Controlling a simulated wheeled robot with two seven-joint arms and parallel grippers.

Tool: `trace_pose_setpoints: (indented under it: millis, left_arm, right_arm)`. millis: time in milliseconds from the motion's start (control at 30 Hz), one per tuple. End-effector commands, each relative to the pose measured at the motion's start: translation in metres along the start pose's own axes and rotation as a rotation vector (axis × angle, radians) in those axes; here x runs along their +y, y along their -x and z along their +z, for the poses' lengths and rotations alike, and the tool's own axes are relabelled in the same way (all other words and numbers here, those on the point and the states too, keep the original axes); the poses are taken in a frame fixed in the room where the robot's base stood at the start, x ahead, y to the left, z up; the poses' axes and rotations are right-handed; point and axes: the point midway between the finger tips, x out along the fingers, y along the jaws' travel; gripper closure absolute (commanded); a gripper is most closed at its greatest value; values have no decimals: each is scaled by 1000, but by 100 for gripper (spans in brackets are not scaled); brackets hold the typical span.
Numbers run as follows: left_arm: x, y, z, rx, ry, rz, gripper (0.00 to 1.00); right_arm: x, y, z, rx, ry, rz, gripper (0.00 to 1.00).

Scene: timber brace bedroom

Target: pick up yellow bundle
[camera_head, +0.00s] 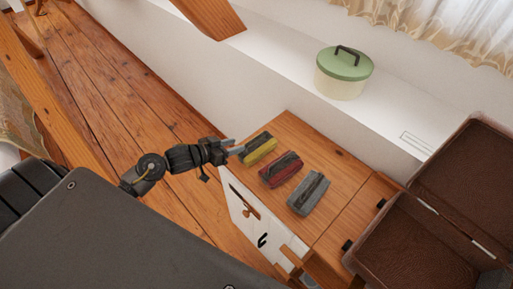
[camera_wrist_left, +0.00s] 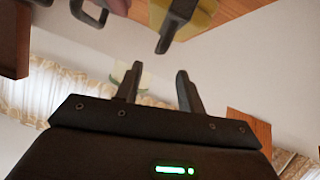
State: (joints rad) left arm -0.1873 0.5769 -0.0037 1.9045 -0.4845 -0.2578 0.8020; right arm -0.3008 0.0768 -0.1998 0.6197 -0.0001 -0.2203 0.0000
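The yellow bundle (camera_head: 262,156), with a dark strip along its top, lies on the wooden cabinet top near its left edge. In the left wrist view the yellow bundle (camera_wrist_left: 204,17) shows at the top, partly cut off, with a dark handle-like part in front of it. My left gripper (camera_head: 238,148) is just left of the yellow bundle in the head view, its fingers pointing towards it. In the left wrist view my left gripper (camera_wrist_left: 160,68) is open, with nothing between its fingers. My right gripper is not in view.
A red bundle (camera_head: 273,175) and a grey bundle (camera_head: 305,201) lie beside the yellow one on the cabinet top (camera_head: 335,170). An open brown case (camera_head: 400,240) stands to the right. A green-lidded pot (camera_head: 340,88) sits on the white ledge behind.

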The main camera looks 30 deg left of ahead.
Motion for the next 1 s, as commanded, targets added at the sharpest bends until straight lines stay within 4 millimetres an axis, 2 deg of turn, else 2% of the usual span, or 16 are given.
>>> trace_pose_setpoints:
  millis: [167, 400, 500, 767, 1000]
  left_arm:
    - [0, -6, -1, 2, 4, 3, 61]
    - [0, -43, -2, 3, 4, 2, 61]
    - [0, -53, -1, 2, 2, 3, 61]
    - [0, -61, -2, 2, 3, 3, 61]
    - [0, -96, -4, 1, 3, 2, 61]
  right_arm:
    - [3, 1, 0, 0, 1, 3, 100]
    - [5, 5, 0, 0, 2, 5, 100]
    - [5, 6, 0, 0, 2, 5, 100]
    - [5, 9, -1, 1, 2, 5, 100]
    - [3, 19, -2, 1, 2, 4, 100]
